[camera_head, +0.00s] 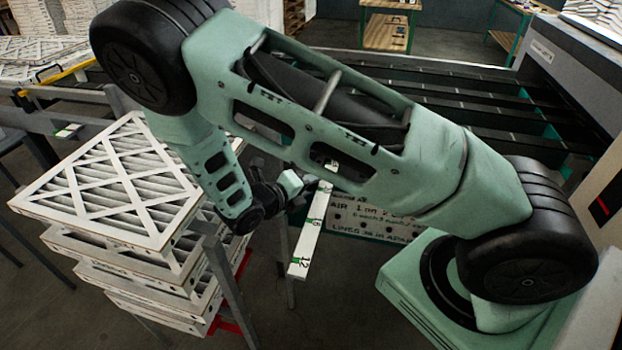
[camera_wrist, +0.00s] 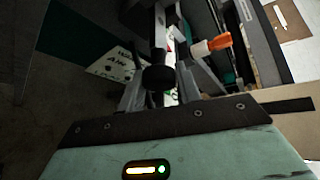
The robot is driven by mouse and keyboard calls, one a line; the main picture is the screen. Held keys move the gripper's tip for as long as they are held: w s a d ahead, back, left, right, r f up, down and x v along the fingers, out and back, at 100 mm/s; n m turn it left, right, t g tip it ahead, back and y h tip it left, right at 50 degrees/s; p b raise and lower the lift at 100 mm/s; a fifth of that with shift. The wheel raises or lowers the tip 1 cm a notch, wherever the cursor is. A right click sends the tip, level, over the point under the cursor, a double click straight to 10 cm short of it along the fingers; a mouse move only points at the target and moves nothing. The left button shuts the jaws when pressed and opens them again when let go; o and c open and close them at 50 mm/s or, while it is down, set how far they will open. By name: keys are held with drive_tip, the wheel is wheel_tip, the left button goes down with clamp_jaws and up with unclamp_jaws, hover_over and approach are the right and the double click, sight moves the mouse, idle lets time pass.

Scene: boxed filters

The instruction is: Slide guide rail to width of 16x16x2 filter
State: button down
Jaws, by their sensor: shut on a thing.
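My gripper (camera_wrist: 160,92) is shut on a dark round knob (camera_wrist: 158,78) in the wrist view, with a grey finger on each side. The knob sits at the near end of a grey bar that runs away from the wrist; this looks like the guide rail's fitting. In the head view my gripper (camera_head: 272,192) is small and dark, near the upper part of a white scale strip (camera_head: 305,240) with green marks and the numbers 12 and 16. My arm covers much of the rail there, so its exact setting cannot be read.
A stack of white-framed pleated filters (camera_head: 125,185) stands at the left, close to my gripper. A conveyor with dark belts (camera_head: 480,100) lies behind my arm. An orange-tipped handle (camera_wrist: 212,46) is right of the knob. A lettered sign (camera_head: 375,222) hangs below the conveyor.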

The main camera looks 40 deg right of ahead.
drive_tip(key=c, duration=1)
unclamp_jaws()
drive_tip(key=shift+f, duration=0.1)
drive_tip(key=shift+w+r, duration=0.1)
drive_tip(key=shift+r, duration=0.45)
drive_tip(key=o, duration=0.6)
drive_tip(key=r, duration=0.5)
drive_tip(key=shift+w+d+r+b, duration=0.1)
drive_tip(key=shift+w+r+b, duration=0.1)
drive_tip(key=shift+r+b, duration=0.15)
drive_tip(key=r, duration=0.2)
drive_tip(key=shift+s+r, duration=0.3)
drive_tip(key=c, duration=0.6)
drive_tip(key=shift+r, duration=0.35)
